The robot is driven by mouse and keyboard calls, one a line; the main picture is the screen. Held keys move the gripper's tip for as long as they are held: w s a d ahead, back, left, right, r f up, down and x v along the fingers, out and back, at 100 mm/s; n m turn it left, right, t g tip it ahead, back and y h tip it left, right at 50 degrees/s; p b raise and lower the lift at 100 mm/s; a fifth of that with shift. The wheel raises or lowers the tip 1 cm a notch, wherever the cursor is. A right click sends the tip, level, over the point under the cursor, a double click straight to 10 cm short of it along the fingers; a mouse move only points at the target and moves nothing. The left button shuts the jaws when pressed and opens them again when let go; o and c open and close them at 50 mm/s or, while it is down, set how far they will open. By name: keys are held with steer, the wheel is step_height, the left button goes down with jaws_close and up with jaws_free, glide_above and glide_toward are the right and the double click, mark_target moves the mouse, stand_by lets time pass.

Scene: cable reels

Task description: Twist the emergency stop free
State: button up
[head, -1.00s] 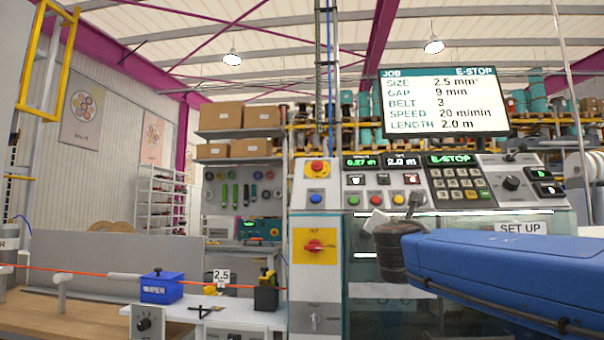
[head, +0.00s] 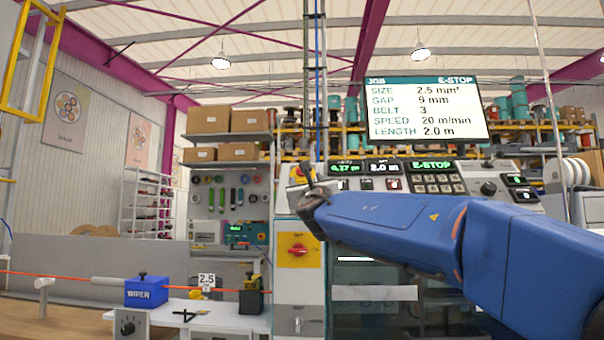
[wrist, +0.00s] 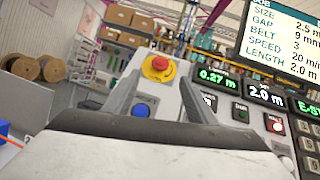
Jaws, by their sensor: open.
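The emergency stop (wrist: 159,64) is a red mushroom button on a yellow base, on a pale panel. In the wrist view it shows just beyond and between the two fingertips of my gripper (wrist: 161,80), which is open and empty. The button looks apart from both fingers. The screen (head: 427,108) reads E-STOP, and so does the green panel display (head: 433,165).
A blue button (wrist: 143,110) sits below the emergency stop. Green-digit displays (wrist: 216,77) and more buttons lie to its right. A yellow plate with a red rotary switch (head: 298,250) is lower on the cabinet. A blue wiper unit (head: 146,291) stands on the bench at left.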

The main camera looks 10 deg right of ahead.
steer(key=x, duration=1.1)
steer(key=shift+w+d+r, duration=0.1)
steer(key=shift+w, duration=0.1)
